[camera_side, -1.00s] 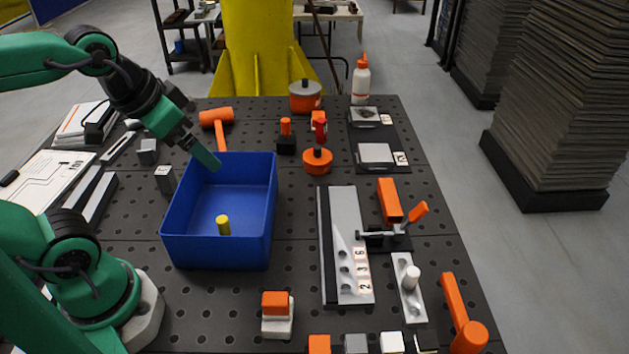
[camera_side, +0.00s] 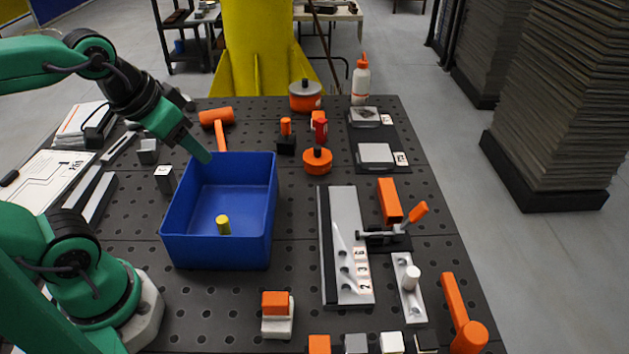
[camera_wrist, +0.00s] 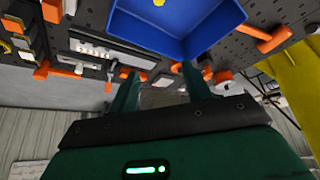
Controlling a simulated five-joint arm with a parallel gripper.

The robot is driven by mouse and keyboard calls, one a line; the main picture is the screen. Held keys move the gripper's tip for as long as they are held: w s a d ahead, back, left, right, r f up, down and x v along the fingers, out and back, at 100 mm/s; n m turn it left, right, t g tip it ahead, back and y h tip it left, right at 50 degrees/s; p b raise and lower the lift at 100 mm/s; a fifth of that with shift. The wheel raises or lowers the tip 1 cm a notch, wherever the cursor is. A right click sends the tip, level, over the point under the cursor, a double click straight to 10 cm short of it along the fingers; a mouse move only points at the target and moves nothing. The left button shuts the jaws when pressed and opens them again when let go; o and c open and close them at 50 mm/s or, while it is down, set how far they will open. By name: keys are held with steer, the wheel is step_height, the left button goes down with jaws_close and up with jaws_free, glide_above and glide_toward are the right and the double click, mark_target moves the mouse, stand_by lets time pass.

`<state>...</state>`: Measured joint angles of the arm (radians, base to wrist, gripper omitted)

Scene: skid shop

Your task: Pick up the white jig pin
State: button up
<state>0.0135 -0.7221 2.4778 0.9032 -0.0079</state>
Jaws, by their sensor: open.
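The white jig pin (camera_side: 412,278) stands upright in a light metal plate (camera_side: 416,309) with holes, at the right front of the table. In the wrist view a small pale pin (camera_wrist: 79,69) shows at the left, by its plate. My gripper (camera_side: 206,157) is over the back left rim of the blue bin, far to the left of and behind the pin. In the wrist view my gripper (camera_wrist: 160,72) has its two fingers apart with nothing held between them.
The blue bin (camera_side: 175,244) holds a yellow peg (camera_side: 223,225). A long numbered metal fixture (camera_side: 348,232) and an orange-handled clamp (camera_side: 418,212) stand near the pin. An orange hammer (camera_side: 456,305) lies to its right. Several small blocks line the front edge.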

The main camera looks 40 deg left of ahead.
steer(key=w+d+r+m+g, duration=0.1)
steer(key=w+d+r+g, duration=0.1)
steer(key=w+d, duration=0.5)
steer(key=m+g, duration=0.3)
steer(key=g, duration=0.1)
glide_above(413, 271)
steer(key=f, duration=1.6)
steer(key=shift+s+a, duration=0.15)
steer(key=shift+a, duration=0.15)
steer(key=shift+d+f, duration=0.2)
steer(key=shift+d, duration=0.05)
steer(key=shift+f, duration=3.9)
jaws_close()
